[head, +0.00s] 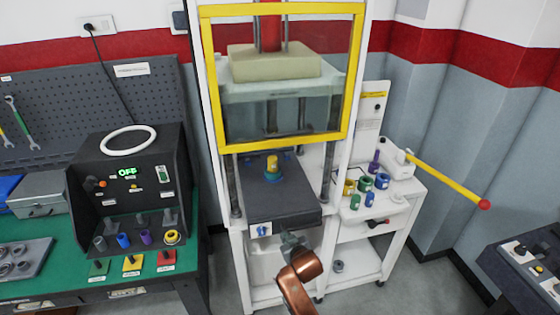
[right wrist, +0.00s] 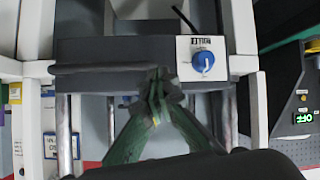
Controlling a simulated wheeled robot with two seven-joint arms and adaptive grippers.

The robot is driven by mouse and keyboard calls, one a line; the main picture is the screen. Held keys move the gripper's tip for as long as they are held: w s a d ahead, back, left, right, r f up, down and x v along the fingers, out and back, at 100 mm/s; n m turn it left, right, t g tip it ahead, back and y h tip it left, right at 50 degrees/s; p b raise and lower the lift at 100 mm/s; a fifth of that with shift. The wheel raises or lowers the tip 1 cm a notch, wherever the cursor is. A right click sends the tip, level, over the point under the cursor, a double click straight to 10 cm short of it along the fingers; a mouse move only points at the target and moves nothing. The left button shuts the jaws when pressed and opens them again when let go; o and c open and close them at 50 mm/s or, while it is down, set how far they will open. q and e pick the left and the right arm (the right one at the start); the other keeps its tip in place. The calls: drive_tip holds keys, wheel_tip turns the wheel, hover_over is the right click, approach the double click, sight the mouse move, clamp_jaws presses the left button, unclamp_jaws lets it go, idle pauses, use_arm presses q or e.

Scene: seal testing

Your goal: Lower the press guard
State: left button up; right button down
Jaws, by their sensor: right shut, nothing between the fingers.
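The press guard (head: 233,147) is a clear panel in a yellow frame, mounted upright on the front of the white press (head: 213,130). Its bottom bar stands above the dark press bed (head: 285,205), leaving an open gap. My right gripper (head: 291,240) is below and in front of the bed's front face, well under the guard. In the right wrist view its fingers (right wrist: 156,88) are shut and empty, near the dark front face and left of a blue knob (right wrist: 203,61). My left gripper is not in view.
A white cart (head: 400,195) with coloured rings and a yellow lever (head: 448,180) stands right of the press. A black test box (head: 125,190) reading OFF sits on the green bench (head: 195,262) at left. A dark console (head: 520,270) stands at lower right.

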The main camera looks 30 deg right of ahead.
wheel_tip(320, 180, up, 45)
drive_tip(key=s+m+t+h, duration=0.2)
drive_tip(key=m+t+h, duration=0.1)
drive_tip(key=t, duration=0.4)
drive_tip(key=shift+y, duration=0.3)
drive_tip(key=x, duration=0.6)
drive_tip(key=a+x, duration=0.1)
drive_tip(key=x, duration=0.2)
drive_tip(key=shift+w+d+f+b, duration=0.1)
drive_tip(key=shift+w+f+b, duration=0.15)
drive_tip(key=shift+w, duration=0.2)
drive_tip(key=shift+s+f+b, duration=0.15)
drive_tip(key=shift+s+f, duration=0.1)
drive_tip(key=shift+f, duration=0.7)
drive_tip(key=shift+s+f+b, duration=0.15)
drive_tip(key=shift+s+f, duration=0.15)
drive_tip(key=shift+f, duration=0.6)
